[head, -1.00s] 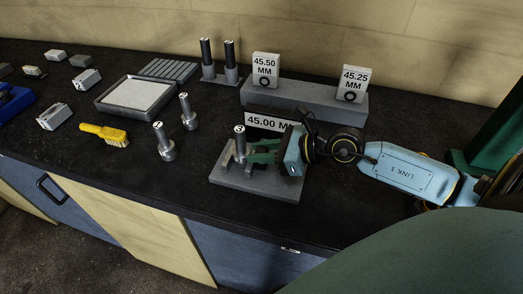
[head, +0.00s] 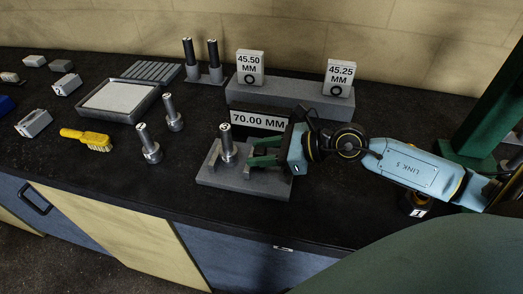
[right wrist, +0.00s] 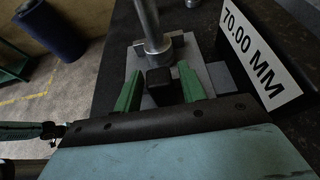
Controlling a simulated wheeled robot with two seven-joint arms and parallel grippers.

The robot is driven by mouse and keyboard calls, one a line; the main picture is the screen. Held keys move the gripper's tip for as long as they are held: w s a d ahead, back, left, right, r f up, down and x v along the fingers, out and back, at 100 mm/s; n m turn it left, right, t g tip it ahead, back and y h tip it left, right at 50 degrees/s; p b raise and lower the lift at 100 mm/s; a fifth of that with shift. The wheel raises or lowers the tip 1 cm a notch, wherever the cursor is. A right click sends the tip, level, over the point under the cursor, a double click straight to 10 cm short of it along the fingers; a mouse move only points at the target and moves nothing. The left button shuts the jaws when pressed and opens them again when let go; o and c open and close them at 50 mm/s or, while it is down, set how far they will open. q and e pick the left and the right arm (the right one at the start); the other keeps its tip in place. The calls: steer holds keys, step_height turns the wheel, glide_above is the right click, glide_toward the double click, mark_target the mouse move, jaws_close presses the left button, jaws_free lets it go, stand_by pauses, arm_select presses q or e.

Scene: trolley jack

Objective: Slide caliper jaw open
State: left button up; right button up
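The caliper has a flat grey base (head: 232,182) near the bench's front edge, with upright grey jaws. Its left jaw (head: 212,158) stands beside a metal pin (head: 227,146) that rises from the base. A display behind it (head: 257,120) reads 70.00 MM, and it shows in the right wrist view (right wrist: 255,52). My right gripper (head: 256,152) reaches in from the right, low over the base. In the right wrist view its green fingers (right wrist: 160,72) are apart around a dark block (right wrist: 159,82), with narrow gaps on both sides. The sliding jaw is partly hidden by the fingers. My left gripper is out of view.
Two loose pins (head: 149,146) (head: 172,114) stand left of the caliper. A yellow brush (head: 87,139) and a shallow tray (head: 119,101) lie farther left. A grey block (head: 290,97) behind the display carries 45.50 and 45.25 signs.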

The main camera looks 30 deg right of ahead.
steer(key=shift+o, duration=0.4)
steer(key=shift+s+d+r, duration=0.15)
steer(key=shift+s+d, duration=0.2)
steer(key=v, duration=1.2)
steer(key=shift+s+d+r, duration=0.1)
